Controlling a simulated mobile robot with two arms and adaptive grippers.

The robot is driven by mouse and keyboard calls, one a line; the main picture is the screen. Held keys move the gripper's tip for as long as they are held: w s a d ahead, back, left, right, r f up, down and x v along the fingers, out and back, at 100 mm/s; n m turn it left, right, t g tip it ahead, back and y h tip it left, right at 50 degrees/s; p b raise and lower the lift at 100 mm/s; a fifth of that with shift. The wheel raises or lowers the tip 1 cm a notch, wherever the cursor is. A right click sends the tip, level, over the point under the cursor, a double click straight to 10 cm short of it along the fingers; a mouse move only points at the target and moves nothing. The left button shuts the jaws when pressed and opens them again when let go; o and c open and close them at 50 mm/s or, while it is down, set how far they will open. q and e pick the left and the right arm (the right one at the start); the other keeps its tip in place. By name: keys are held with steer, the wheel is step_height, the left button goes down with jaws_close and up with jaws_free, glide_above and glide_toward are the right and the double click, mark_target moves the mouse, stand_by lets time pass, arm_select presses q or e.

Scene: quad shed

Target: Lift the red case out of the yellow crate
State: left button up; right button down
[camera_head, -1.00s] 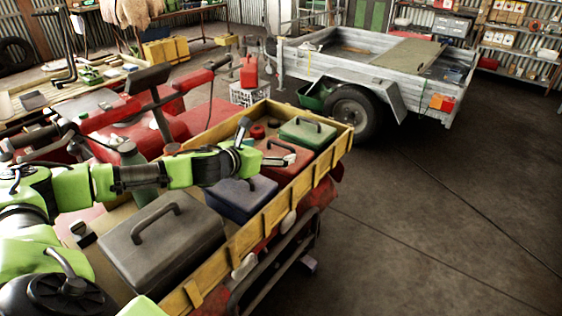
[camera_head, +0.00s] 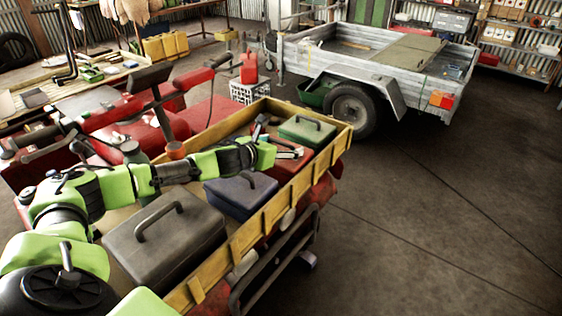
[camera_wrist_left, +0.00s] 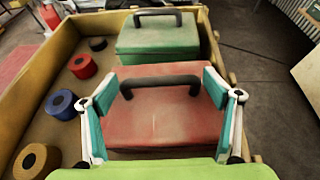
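The red case (camera_head: 304,153) sits in the yellow crate (camera_head: 239,245), between a green case (camera_head: 306,133) and a blue case (camera_head: 240,195). My left gripper (camera_head: 279,142) is over the red case and hides much of it in the head view. In the left wrist view, the red case (camera_wrist_left: 160,127) lies below with its black handle (camera_wrist_left: 160,82) raised. The open fingers of the left gripper (camera_wrist_left: 158,103) are spread to either side of the handle, apart from it. My right gripper is not in view.
A grey case (camera_head: 165,240) lies in the crate's near end. Several round rolls, one of them red (camera_wrist_left: 82,66) and one blue (camera_wrist_left: 60,103), lie left of the cases in the wrist view. A trailer (camera_head: 370,75) stands behind. The floor at right is clear.

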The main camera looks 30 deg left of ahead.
arm_select(q)
steer(key=c, duration=1.2)
steer(key=shift+r, duration=0.1)
steer(key=c, duration=0.4)
steer(key=shift+w, duration=0.1)
